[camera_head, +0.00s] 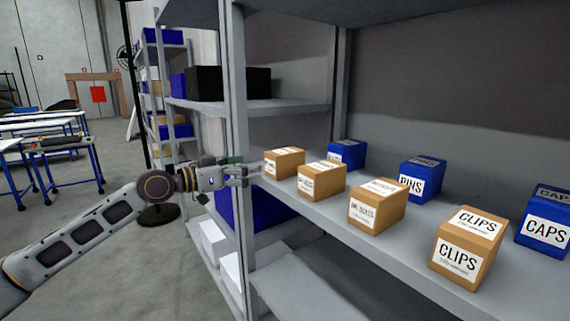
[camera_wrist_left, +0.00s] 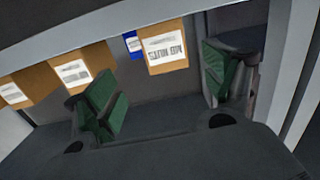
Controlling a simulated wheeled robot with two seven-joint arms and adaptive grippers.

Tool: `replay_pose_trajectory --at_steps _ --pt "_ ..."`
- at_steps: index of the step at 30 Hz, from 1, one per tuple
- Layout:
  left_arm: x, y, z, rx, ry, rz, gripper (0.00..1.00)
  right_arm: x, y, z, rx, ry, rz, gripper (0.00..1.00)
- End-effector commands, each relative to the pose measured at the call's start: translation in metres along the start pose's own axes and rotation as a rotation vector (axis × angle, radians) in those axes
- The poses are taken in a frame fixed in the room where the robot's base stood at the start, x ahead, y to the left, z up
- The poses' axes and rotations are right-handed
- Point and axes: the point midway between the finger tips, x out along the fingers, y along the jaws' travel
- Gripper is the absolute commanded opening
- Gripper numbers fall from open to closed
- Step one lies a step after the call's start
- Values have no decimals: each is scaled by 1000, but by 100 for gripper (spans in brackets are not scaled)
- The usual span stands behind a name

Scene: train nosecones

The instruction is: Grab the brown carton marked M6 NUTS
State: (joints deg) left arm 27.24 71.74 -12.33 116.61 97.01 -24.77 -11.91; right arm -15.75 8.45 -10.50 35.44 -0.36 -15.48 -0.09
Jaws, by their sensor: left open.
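The brown carton marked M6 NUTS (camera_head: 287,160) is the leftmost brown carton on the shelf, near its left upright; its label is small in the head view. In the left wrist view the carton (camera_wrist_left: 166,50) shows with its label upside down, between and beyond the two green-padded fingers. My left gripper (camera_head: 252,172) reaches in from the left at about shelf height, just short of the carton's left side. The gripper (camera_wrist_left: 158,85) is open and empty. My right gripper is not in view.
More brown cartons stand to the right along the grey shelf (camera_head: 420,235), including one marked CLIPS (camera_head: 465,245). Behind them are blue boxes marked PINS (camera_head: 422,180) and CAPS (camera_head: 545,222). A shelf upright (camera_head: 238,110) rises close to my left gripper.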

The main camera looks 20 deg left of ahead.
Motion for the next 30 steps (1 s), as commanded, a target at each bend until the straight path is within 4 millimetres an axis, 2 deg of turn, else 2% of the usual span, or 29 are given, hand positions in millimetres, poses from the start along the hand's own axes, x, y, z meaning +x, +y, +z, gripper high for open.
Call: replay_pose_trajectory --at_steps 7,20,30 --pt "0 -2 -11 28 50 -11 84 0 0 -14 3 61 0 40" --pt "1 -2 -11 35 48 -11 84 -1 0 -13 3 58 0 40" --pt "14 -4 -13 34 51 -12 84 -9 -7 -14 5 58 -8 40"
